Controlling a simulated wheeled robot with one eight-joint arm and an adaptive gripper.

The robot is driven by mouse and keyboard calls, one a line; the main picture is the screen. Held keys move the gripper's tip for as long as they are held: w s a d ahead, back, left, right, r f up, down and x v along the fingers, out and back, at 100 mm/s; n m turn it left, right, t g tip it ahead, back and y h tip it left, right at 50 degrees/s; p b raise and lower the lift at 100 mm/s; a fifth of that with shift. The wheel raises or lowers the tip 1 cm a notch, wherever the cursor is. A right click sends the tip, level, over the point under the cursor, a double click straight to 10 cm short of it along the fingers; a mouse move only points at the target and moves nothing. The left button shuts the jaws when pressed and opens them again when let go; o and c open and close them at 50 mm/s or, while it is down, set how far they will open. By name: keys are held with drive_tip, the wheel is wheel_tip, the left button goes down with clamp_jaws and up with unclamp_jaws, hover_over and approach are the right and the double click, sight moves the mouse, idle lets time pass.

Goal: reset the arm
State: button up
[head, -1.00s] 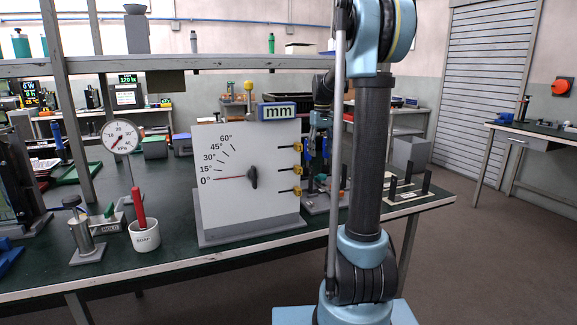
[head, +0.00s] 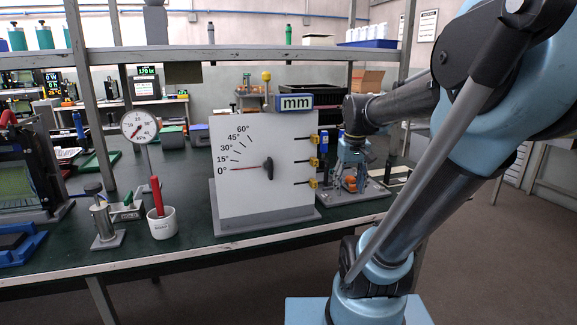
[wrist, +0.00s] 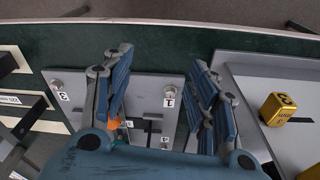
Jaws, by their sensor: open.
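My arm reaches in from the right in the head view. My gripper (head: 352,158) is over a grey plate (head: 372,194) on the green bench, right of the white angle board. In the wrist view my gripper (wrist: 165,75) has its two blue-padded fingers wide apart. Between them lies the grey plate (wrist: 145,84) with posts marked 1 and 3. An orange part (wrist: 113,124) shows partly behind the left finger. I see nothing held between the fingers.
The angle board (head: 240,200), with its pointer at 0° and yellow-tipped knobs (head: 313,161) on its right edge, stands close left of my gripper. A white cup (head: 162,224) and dial gauge (head: 139,126) stand further left. A shelf (head: 230,54) crosses above the bench.

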drive_tip(key=s+f+m, duration=0.1)
drive_tip(key=s+f, duration=1)
drive_tip(key=s, duration=0.1)
drive_tip(key=shift+f+t, duration=0.2)
drive_tip(key=shift+t, duration=0.2)
drive_tip(key=shift+a, duration=0.1)
drive_tip(key=shift+w+f, duration=0.2)
drive_tip(key=shift+w, duration=0.25)
